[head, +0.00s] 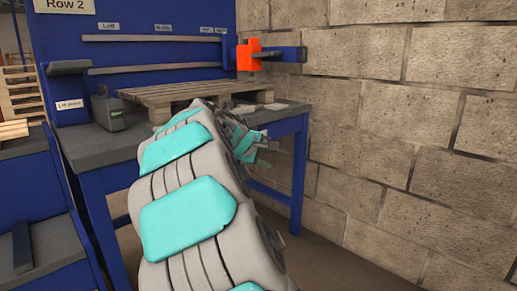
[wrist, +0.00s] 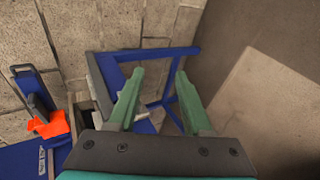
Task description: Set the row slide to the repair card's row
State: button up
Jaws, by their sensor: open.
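A pale sign reading "Row 2" (head: 64,5) is at the top left on the blue back panel; I cannot tell whether it is the repair card. An orange block (head: 249,55) sits on a blue arm at the panel's right end, by the brick wall. The orange block also shows at the left of the wrist view (wrist: 50,124). I cannot tell for sure whether it is the row slide. My gripper (wrist: 160,74) is open and empty, its green fingers apart, to the right of the orange block and not touching it. In the head view my arm partly hides it.
A wooden pallet (head: 192,93) lies on the grey table (head: 105,144), partly behind my arm. Two grey rails (head: 150,38) cross the panel under small labels. A brick wall (head: 420,130) closes the right side.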

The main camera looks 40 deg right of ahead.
jog(key=shift+w+d+f+n+t+h+b, duration=0.5)
jog(key=shift+w+d+n, duration=0.9)
jog(key=shift+w+d, duration=1.4)
jog(key=shift+w+d+f+n+t+h+b, duration=0.35)
jog(key=shift+w+d+f+n, duration=1)
jog(key=shift+w, duration=2.2)
jog(key=shift+w+d+f+n+t+h+b, duration=0.25)
jog(key=shift+w+d+n+t+h, duration=0.4)
jog(key=shift+w+d+n, duration=1.65)
jog(key=shift+w+d+m, duration=0.85)
jog(key=shift+w+d, duration=0.1)
jog(key=shift+w, duration=0.05)
grip_shut()
jog(key=shift+f, duration=0.1)
